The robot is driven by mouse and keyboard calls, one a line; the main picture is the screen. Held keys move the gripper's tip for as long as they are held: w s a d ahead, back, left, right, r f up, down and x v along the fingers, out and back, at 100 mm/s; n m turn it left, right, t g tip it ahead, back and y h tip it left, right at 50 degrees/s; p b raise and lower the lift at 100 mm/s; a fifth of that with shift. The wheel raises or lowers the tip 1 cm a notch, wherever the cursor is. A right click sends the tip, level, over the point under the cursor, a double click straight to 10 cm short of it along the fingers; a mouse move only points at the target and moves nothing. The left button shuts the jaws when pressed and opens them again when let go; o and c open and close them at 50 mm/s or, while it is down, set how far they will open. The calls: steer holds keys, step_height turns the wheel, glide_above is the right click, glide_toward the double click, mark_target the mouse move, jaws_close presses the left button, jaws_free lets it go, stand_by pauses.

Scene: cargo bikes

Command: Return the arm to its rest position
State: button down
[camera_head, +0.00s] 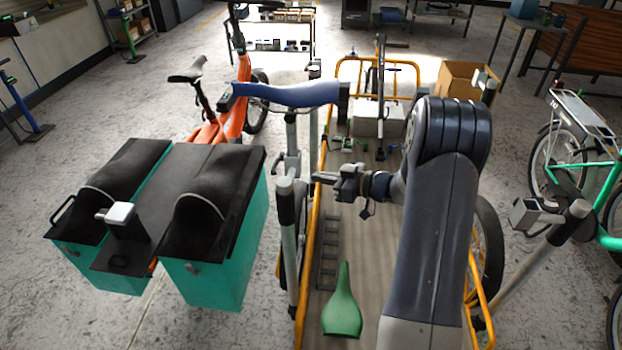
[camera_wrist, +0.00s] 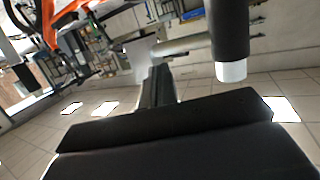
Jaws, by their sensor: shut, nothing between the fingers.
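My arm rises from the bottom right in the head view and bends at a dark ribbed joint. Its wrist reaches down and left over the yellow-framed cargo bed (camera_head: 358,228). My gripper (camera_head: 318,178) points left and looks shut and empty. Its tips are close to the black-topped grey post (camera_head: 286,225) in the picture; I cannot tell the gap. In the wrist view a dark bar and broad black surface fill the lower middle; I cannot tell what they belong to.
Teal boxes (camera_head: 215,262) with black tops stand at left. A blue handlebar cover (camera_head: 287,94) lies just beyond my gripper. A green bike (camera_head: 585,150) stands at right.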

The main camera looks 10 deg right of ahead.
mark_target(295, 173)
steer(key=v, duration=0.5)
steer(key=shift+s+d, duration=0.25)
steer(key=shift+d, duration=0.05)
steer(key=x, duration=1.1)
steer(key=shift+p, duration=0.3)
steer(key=shift+d, duration=0.1)
